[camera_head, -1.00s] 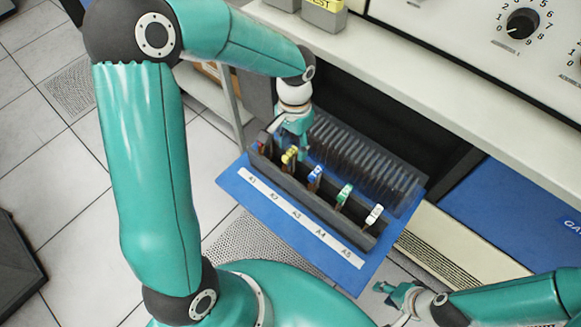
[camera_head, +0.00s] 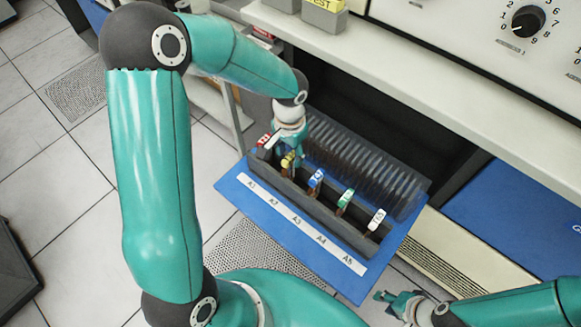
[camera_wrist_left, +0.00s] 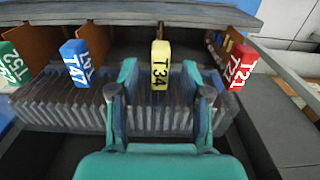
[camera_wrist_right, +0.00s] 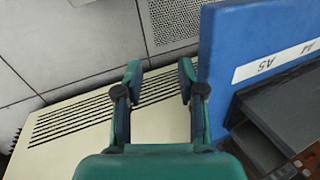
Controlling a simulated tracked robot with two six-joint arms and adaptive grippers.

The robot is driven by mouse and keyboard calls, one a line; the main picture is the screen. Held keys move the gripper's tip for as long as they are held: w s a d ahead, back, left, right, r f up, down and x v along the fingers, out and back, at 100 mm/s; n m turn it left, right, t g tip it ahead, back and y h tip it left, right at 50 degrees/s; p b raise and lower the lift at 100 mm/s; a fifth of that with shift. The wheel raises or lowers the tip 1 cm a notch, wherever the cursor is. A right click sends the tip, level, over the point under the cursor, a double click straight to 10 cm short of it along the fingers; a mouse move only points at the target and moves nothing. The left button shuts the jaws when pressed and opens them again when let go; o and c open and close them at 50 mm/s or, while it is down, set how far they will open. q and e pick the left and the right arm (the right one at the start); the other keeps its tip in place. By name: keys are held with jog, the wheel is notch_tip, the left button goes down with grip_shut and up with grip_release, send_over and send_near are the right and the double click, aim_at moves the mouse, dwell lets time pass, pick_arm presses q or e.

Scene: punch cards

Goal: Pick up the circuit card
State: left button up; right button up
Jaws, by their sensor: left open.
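Circuit cards stand in a dark drawer rack, each with a coloured tag: red T21 (camera_wrist_left: 240,68), yellow T34 (camera_wrist_left: 160,65), blue T47 (camera_wrist_left: 76,62) and green T52 (camera_wrist_left: 8,66). A white-tagged card (camera_head: 376,219) stands at the right end in the head view. My left gripper (camera_wrist_left: 160,88) is open, with the yellow tag between its fingers in the left wrist view; I cannot tell whether they touch it. In the head view it hangs over the rack by the yellow tag (camera_head: 287,161). My right gripper (camera_wrist_right: 160,70) is open and empty, beside the drawer.
The blue drawer front (camera_head: 300,243) carries a label strip, A1 to A5. Several clear dividers (camera_head: 365,170) fill the back of the drawer. A white counter (camera_head: 440,110) overhangs behind. A cream vented panel (camera_wrist_right: 80,125) lies below my right gripper.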

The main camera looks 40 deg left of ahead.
pick_arm(q)
notch_tip(320, 180, down, 2)
jog(key=shift+f, duration=0.25)
grip_shut()
jog(key=shift+r, duration=0.15)
notch_tip(320, 180, up, 20)
jog(key=p, duration=0.2)
dwell(0.7)
dwell(0.3)
jog(key=shift+r+p, duration=2.65)
jog(key=shift+r, duration=0.25)
